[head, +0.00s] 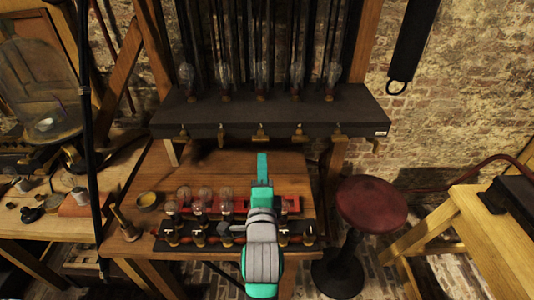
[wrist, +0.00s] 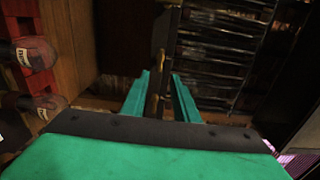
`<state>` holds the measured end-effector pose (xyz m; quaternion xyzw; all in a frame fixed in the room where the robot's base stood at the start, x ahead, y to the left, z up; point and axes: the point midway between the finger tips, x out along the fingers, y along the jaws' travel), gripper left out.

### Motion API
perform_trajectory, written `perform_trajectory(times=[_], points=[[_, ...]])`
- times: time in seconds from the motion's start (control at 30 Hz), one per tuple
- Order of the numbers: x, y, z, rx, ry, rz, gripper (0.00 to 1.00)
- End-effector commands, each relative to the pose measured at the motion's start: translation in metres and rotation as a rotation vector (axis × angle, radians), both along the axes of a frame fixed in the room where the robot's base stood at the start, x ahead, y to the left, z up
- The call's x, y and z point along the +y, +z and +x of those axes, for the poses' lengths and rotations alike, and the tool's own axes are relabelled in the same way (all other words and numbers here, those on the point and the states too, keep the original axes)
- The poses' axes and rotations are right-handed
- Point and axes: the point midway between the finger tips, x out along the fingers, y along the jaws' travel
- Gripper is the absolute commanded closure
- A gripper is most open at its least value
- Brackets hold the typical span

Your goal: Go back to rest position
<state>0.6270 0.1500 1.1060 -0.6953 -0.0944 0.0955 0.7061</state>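My gripper (head: 262,160) is teal and reaches over the wooden table, its tips just below the dark shelf's front edge. In the wrist view its two fingers (wrist: 160,78) stand apart. A narrow brass-coloured piece shows in line with the gap between them; I cannot tell how far behind it lies, and I see no contact. My arm hides part of this row.
A dark shelf (head: 230,113) with glass bulbs and brass taps crosses the back. A red stool (head: 372,203) stands to the right, near a wooden bench (head: 485,240). A glass dome (head: 45,90) stands far left.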

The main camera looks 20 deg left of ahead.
Motion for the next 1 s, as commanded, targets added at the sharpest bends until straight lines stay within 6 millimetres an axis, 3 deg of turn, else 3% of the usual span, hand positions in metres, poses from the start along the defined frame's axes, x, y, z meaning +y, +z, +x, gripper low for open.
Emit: perform_trajectory(times=[0.2, 0.37, 0.7, 1.0], points=[[-0.002, -0.006, -0.002, 0.000, -0.002, -0.016, 0.73], [-0.017, -0.039, -0.015, -0.006, -0.020, -0.119, 0.73], [-0.066, -0.132, -0.077, -0.036, -0.062, -0.477, 0.73], [-0.102, -0.193, -0.151, -0.048, -0.077, -0.783, 0.73]])
